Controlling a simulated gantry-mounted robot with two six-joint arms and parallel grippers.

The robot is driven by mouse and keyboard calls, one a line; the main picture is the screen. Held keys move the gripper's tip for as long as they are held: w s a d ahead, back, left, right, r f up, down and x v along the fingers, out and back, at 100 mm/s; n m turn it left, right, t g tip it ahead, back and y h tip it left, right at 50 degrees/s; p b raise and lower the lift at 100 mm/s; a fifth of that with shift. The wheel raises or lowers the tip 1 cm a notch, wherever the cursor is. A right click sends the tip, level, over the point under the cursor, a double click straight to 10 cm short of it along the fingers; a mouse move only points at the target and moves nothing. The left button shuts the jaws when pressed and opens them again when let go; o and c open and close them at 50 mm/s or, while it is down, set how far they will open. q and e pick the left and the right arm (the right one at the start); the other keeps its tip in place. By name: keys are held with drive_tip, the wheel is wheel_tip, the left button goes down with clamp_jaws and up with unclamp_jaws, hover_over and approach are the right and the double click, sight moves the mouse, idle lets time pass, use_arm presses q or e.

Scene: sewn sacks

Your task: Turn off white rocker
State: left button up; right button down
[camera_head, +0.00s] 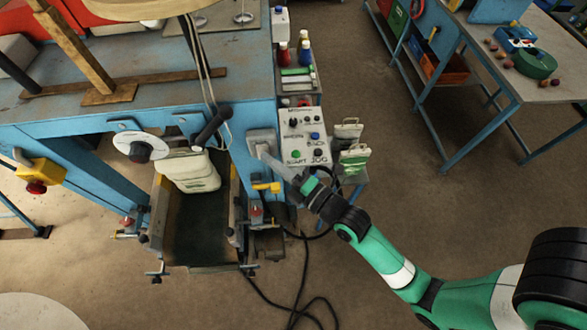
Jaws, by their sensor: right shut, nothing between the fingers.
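A grey switch box (261,137) is mounted on the blue machine's front, left of the control panel. A small pale patch on its lower face may be the white rocker, but it is too small to tell, and its position cannot be read. My right gripper (266,156) comes in from the lower right with its fingers shut and empty. Its fingertips are at the lower part of the box; I cannot tell whether they touch it. My left gripper is not in view.
A light control panel (304,136) with several buttons and knobs stands just right of the box. A yellow lever (267,187) is below it. A filled sack (188,170) stands on the dark conveyor (196,226). Black cables lie on the floor.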

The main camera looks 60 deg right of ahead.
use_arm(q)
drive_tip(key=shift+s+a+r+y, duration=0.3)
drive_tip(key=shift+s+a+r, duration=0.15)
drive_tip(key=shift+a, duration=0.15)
use_arm(e)
drive_tip(key=s+a+r, duration=0.1)
drive_tip(key=s+a, duration=0.2)
drive_tip(key=s, duration=0.8)
drive_tip(key=shift+s, duration=0.35)
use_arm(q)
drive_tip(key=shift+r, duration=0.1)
use_arm(e)
drive_tip(key=shift+a+r, duration=0.15)
